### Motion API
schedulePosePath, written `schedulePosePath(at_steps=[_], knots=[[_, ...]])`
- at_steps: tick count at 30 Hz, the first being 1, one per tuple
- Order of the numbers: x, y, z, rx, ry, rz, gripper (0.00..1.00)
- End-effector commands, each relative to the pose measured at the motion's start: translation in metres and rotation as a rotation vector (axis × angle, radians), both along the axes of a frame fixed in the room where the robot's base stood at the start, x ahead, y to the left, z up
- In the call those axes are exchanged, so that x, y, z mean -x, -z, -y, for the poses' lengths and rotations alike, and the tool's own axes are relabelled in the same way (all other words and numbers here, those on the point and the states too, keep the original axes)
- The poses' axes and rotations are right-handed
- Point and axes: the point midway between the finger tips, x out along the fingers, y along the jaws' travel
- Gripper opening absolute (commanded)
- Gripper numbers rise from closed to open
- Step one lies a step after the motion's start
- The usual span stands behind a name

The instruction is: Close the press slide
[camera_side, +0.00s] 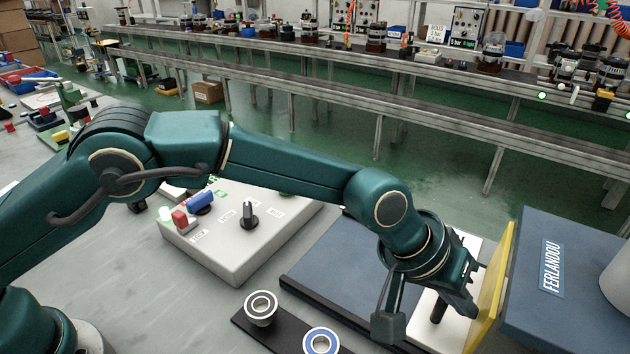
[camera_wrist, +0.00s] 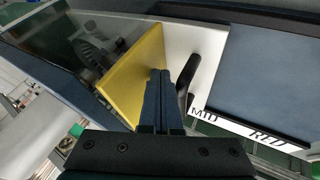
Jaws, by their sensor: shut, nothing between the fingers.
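The press (camera_side: 560,260) is a blue housing marked FERLANDOU with a yellow plate (camera_side: 493,290) on its front. The white slide (camera_side: 425,325) lies in front of the yellow plate, on the blue base (camera_side: 325,262). A dark upright handle (camera_side: 438,308) stands on the slide. My gripper (camera_side: 472,300) is low over the slide, close to the yellow plate. In the wrist view my gripper (camera_wrist: 161,75) is shut and empty. Its fingers lie between the yellow plate (camera_wrist: 130,75) and the dark handle (camera_wrist: 189,78); I cannot tell whether they touch either one.
A grey control box (camera_side: 245,235) with a dark knob and coloured buttons stands left of the base. Two ring bearings (camera_side: 261,305) sit on a dark strip in front. The wrist view shows the printed words MID and RED beside the slide. A conveyor line (camera_side: 330,75) runs behind.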

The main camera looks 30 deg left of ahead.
Motion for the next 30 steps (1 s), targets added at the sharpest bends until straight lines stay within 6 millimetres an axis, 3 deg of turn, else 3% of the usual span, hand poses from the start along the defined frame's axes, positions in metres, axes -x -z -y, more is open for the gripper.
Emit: schedulePosePath(at_steps=[11, 30], knots=[[0.003, -0.008, -0.006, 0.000, -0.002, 0.000, 0.00], [0.035, -0.075, -0.045, 0.000, -0.002, 0.000, 0.00]])
